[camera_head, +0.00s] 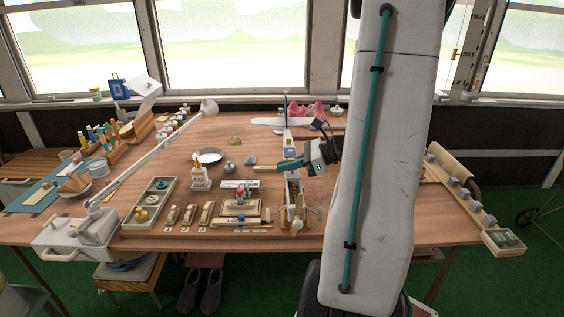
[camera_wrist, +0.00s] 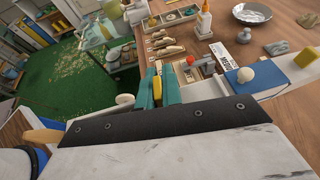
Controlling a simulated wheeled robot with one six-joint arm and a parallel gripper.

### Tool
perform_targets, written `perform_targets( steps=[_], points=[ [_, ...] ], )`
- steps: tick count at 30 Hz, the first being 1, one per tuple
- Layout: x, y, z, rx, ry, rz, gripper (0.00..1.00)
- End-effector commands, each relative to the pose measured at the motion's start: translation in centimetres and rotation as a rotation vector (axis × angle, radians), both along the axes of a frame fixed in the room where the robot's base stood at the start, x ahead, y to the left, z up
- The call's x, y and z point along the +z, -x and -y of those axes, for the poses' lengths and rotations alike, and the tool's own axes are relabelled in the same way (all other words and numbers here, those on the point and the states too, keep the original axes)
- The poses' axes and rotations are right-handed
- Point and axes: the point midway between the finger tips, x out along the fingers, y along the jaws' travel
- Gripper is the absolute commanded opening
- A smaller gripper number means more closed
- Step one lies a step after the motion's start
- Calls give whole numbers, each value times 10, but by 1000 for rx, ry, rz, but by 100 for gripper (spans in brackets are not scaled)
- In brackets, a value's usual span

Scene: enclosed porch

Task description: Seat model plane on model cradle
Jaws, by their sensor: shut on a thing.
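I cannot make out the cradle clearly; contact beneath the plane is hidden.
A glue bottle (camera_head: 200,175), a metal dish (camera_head: 208,156) and several small wooden pieces stand left of the plane. A sorting tray (camera_head: 150,201) and a white lamp (camera_head: 155,144) are farther left.

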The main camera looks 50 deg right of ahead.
Motion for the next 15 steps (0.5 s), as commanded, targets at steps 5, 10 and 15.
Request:
perform_targets(
  steps=[5, 10, 15],
  points=[
    [0, 14, 6, 3, 1, 1, 0],
    [0, 15, 8, -1, 1, 1, 0],
    [0, 16, 9, -22, 2, -1, 0]
  ],
)
